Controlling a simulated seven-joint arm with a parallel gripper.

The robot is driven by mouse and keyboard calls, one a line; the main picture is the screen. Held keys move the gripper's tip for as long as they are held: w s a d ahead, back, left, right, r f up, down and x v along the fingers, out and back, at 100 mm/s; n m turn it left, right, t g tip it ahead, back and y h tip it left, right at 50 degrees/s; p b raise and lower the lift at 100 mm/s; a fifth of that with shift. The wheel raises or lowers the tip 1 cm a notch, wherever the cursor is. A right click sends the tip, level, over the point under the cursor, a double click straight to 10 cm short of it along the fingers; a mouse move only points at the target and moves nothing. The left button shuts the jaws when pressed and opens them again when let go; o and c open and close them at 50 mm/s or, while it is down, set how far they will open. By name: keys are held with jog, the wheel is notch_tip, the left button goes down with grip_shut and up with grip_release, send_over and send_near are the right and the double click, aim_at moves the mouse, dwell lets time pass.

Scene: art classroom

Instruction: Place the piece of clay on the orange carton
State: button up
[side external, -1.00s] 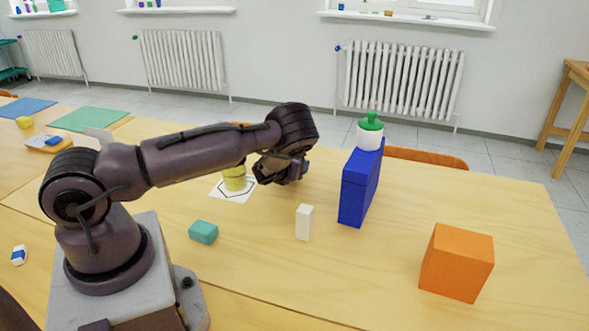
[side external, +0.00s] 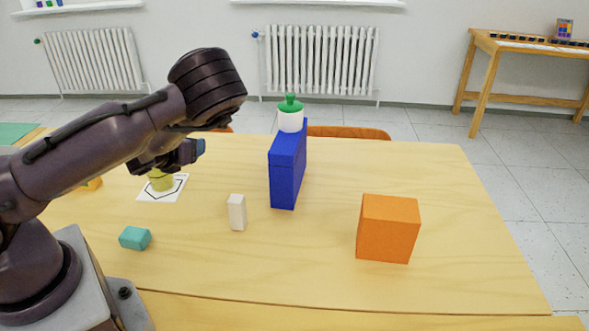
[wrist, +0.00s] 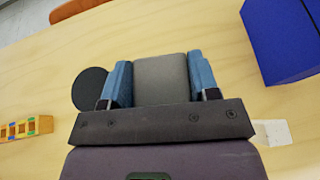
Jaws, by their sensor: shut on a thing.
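My gripper (wrist: 160,84) is shut on a grey block, the piece of clay (wrist: 160,70), which sits between its two blue fingers in the wrist view. In the side view my gripper (side external: 192,151) is above the table, left of the blue box, and the clay cannot be made out there. The orange carton (side external: 387,229) stands on the right part of the table, well apart from my gripper. Its top is bare.
A white block (side external: 237,213), a teal block (side external: 135,238) and a yellow object (side external: 160,182) on marked paper are nearby. Table around the carton is clear.

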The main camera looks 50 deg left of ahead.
jog(key=w+d+r+m+t+h, duration=0.2)
jog(key=w+d+r+m+h, duration=0.2)
jog(key=w+d, duration=0.55)
jog(key=d+r+m+g+h, duration=0.1)
jog(key=d+r+m+h, duration=0.25)
jog(key=d, duration=0.55)
jog(key=d+r+m+g+h, duration=0.1)
jog(key=d+r+m+h, duration=0.1)
jog(key=d+m+h, duration=0.45)
jog(key=d+r+m+g+h, duration=0.1)
jog(key=d+r+m+h, duration=0.15)
jog(key=d, duration=0.85)
jog(key=h, duration=0.1)
send_over(392, 208)
jog(key=f, duration=0.8)
jog(key=shift+s+a+f, duration=0.15)
jog(key=shift+s+f, duration=0.2)
jog(key=shift+f, duration=0.05)
jog(key=shift+w+f, duration=0.35)
jog(key=shift+f, duration=1.6)
jog(key=shift+f, duration=0.15)
